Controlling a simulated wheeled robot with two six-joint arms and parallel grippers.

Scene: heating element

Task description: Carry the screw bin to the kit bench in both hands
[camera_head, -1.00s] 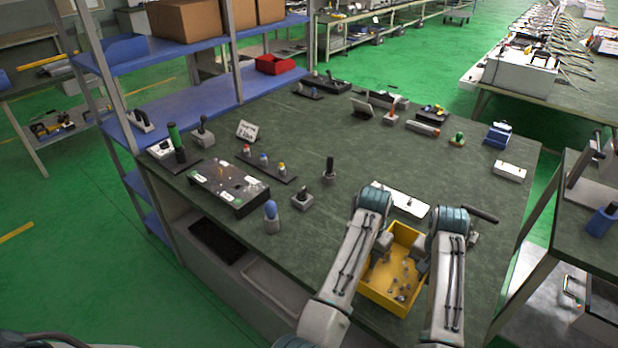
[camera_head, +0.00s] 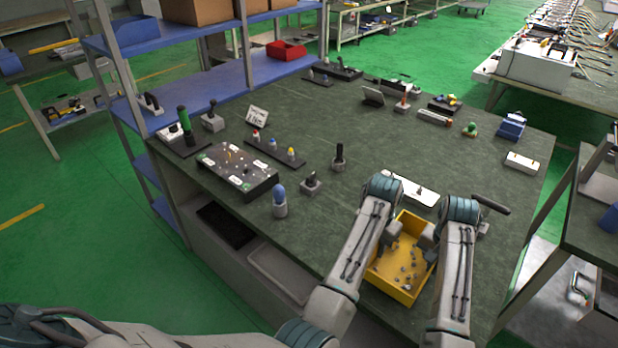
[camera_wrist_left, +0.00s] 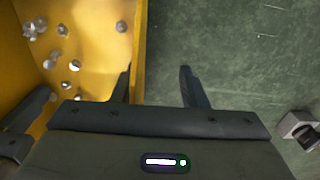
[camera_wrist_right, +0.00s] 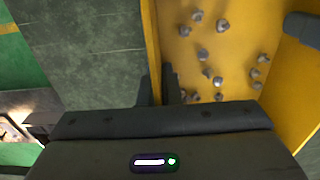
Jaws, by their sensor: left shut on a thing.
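The yellow screw bin (camera_head: 391,288) is at the front edge of the dark green bench (camera_head: 335,215), with several small metal screws inside. I cannot tell whether it rests on the bench or hangs just above it. My left gripper (camera_head: 391,234) is shut on the bin's left wall; in the left wrist view its fingers (camera_wrist_left: 155,88) stand either side of the wall. My right gripper (camera_head: 428,238) is at the opposite wall; in the right wrist view its fingers (camera_wrist_right: 158,88) are close together around the rim (camera_wrist_right: 151,45). The bin looks level.
A white plate (camera_head: 412,189) lies just behind the bin. A black fixture (camera_head: 238,172), a blue-topped piece (camera_head: 279,200) and small joystick-like parts (camera_head: 339,157) stand to the left. A blue shelf rack (camera_head: 190,95) borders the left side. Another bench stands at the right edge.

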